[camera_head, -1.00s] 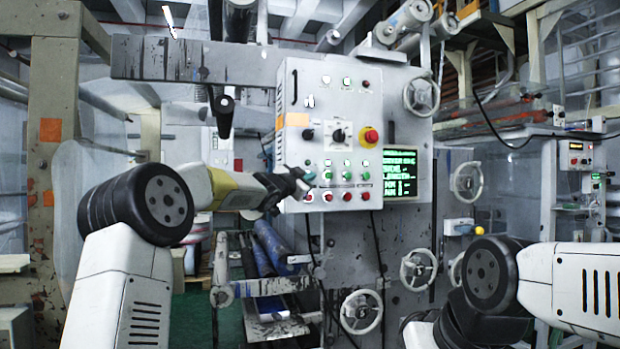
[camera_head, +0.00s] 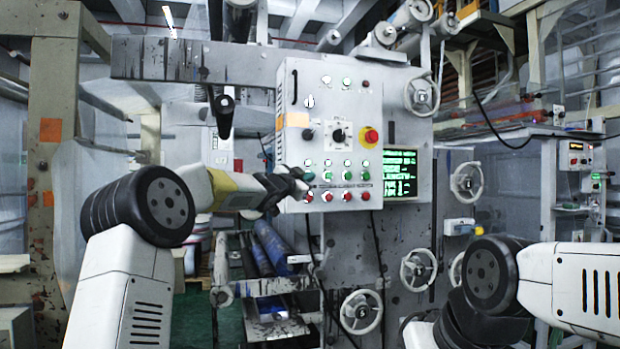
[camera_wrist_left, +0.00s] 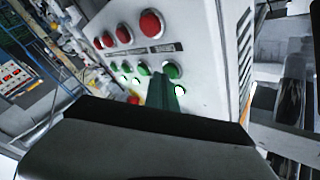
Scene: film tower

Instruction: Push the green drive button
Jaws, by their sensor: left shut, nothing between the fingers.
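The grey control box (camera_head: 292,110) carries a row of green buttons above a row of red ones. The leftmost green button (camera_head: 309,176) is just right of my left gripper (camera_head: 303,183). The left gripper is shut and empty, its tips close to the box's lower left. In the left wrist view the nearest green button (camera_wrist_left: 172,70) sits right at the end of a dark green-tinted shape, apparently my fingers (camera_wrist_left: 166,95). I cannot tell whether they touch it. Button labels are too small to read. My right arm shows at lower right, its gripper out of sight.
A red emergency knob (camera_head: 371,136) on a yellow base and a black rotary switch (camera_head: 338,134) sit above the buttons. A lit screen (camera_head: 401,173) is right of the box. Several handwheels (camera_head: 361,312) stick out of the machine. Blue rollers (camera_head: 272,245) lie below left.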

